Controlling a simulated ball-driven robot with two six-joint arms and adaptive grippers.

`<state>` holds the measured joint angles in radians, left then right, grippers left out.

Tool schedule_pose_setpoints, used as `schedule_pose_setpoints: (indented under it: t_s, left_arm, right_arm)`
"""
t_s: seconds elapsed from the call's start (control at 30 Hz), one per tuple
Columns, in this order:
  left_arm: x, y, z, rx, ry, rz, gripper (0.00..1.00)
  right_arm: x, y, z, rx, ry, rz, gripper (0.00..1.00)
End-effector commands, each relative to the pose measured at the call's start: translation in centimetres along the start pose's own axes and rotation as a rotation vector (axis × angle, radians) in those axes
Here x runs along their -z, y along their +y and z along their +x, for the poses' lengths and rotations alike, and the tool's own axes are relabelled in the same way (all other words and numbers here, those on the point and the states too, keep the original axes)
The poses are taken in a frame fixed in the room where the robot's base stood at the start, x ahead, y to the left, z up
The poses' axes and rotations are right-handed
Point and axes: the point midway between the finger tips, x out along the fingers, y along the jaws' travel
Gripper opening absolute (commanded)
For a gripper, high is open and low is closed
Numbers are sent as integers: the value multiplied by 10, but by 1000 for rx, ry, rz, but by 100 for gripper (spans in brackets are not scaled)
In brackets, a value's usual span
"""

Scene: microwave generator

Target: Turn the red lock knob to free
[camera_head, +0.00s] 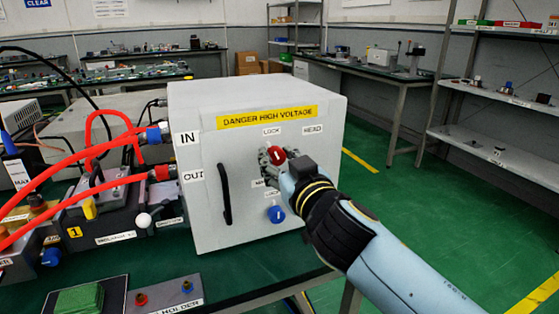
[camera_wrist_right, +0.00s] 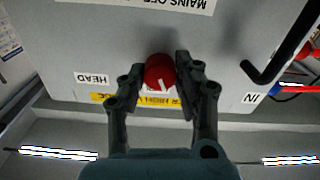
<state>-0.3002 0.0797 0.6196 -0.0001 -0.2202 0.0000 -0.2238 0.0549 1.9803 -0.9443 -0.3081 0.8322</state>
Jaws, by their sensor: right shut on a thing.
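The red lock knob (camera_head: 277,155) is on the front of the white high-voltage cabinet (camera_head: 212,134), below the LOCK label (camera_head: 272,131). My right gripper (camera_head: 268,163) reaches in from the lower right and covers part of the panel around the knob. In the wrist view, which is upside down, the two dark fingers of my right gripper (camera_wrist_right: 161,72) stand on either side of the red knob (camera_wrist_right: 159,71) and are shut on it. A white pointer mark shows on the knob's face. My left gripper is not in view.
A black door handle (camera_head: 224,194) and a blue knob (camera_head: 275,214) are on the same panel. Red hoses (camera_head: 80,155) run to the IN and OUT ports at left. A green block (camera_head: 79,299) lies at the bench front. Floor at right is clear.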

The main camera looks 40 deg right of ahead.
Motion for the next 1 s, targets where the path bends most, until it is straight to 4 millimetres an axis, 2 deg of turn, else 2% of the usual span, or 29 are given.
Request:
schedule_pose_setpoints:
  t_s: [1.0]
  left_arm:
    - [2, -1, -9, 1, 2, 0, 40]
  right_arm:
    - [-1, -1, 0, 1, -2, -938, 0]
